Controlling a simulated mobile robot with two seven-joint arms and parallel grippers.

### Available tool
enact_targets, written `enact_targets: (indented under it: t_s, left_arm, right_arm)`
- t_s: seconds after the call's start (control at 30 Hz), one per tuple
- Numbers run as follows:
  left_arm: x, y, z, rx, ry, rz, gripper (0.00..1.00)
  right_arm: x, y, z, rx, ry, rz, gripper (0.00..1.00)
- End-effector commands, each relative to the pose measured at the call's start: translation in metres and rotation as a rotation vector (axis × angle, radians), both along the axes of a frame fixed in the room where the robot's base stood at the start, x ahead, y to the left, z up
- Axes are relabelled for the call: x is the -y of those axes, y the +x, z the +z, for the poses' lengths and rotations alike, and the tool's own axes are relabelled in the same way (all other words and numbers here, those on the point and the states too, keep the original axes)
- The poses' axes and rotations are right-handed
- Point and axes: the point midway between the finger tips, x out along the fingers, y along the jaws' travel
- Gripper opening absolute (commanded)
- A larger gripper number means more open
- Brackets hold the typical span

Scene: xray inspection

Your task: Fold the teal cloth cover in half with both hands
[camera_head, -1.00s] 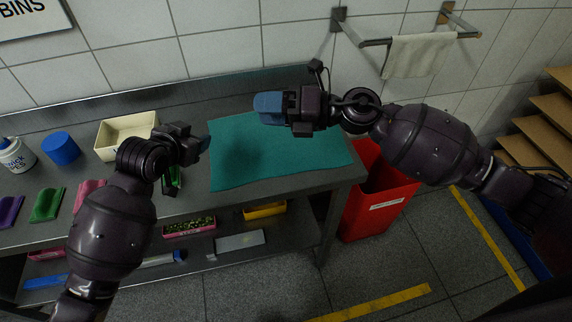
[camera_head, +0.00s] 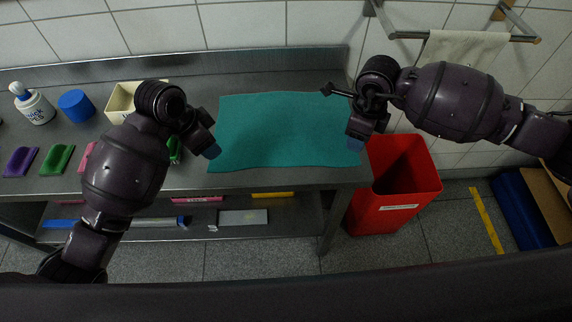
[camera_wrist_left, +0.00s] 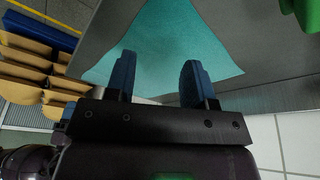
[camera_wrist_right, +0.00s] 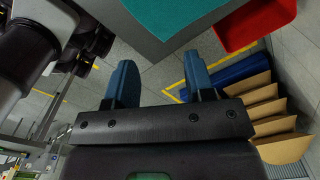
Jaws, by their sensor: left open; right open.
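The teal cloth cover (camera_head: 285,130) lies flat and spread out on the right part of the metal table. It also shows in the left wrist view (camera_wrist_left: 170,40) and at the top of the right wrist view (camera_wrist_right: 172,12). My left gripper (camera_head: 212,151) is open and empty, at the cloth's left edge; whether it touches the cloth cannot be told. In the left wrist view its blue fingers (camera_wrist_left: 158,80) stand apart with cloth seen beyond them. My right gripper (camera_head: 355,143) is open and empty near the cloth's right edge. Its fingers (camera_wrist_right: 158,82) point past the table corner.
A red bin (camera_head: 400,190) stands right of the table. A cream tray (camera_head: 122,103), a blue cylinder (camera_head: 76,106), a white bottle (camera_head: 36,106) and purple (camera_head: 20,161) and green (camera_head: 56,159) pieces occupy the table's left. A towel (camera_head: 465,52) hangs on a wall rail.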

Motion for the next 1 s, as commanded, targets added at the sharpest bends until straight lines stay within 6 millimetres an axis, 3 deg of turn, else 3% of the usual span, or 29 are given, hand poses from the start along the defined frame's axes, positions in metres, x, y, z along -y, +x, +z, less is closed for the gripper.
enact_targets:
  t_s: [0.17,0.63,1.0]
  left_arm:
    - [0.000,-0.001,-0.009,-0.002,0.006,-0.013,0.49]
    - [0.000,-0.001,-0.069,-0.001,0.004,-0.012,0.49]
    - [0.000,0.000,-0.080,0.002,0.005,-0.013,0.49]
  right_arm:
    - [0.001,-0.001,-0.009,-0.008,-0.006,-0.001,0.49]
    - [0.000,-0.001,-0.069,-0.008,-0.003,0.000,0.49]
    - [0.001,-0.001,-0.080,-0.007,-0.003,0.000,0.49]
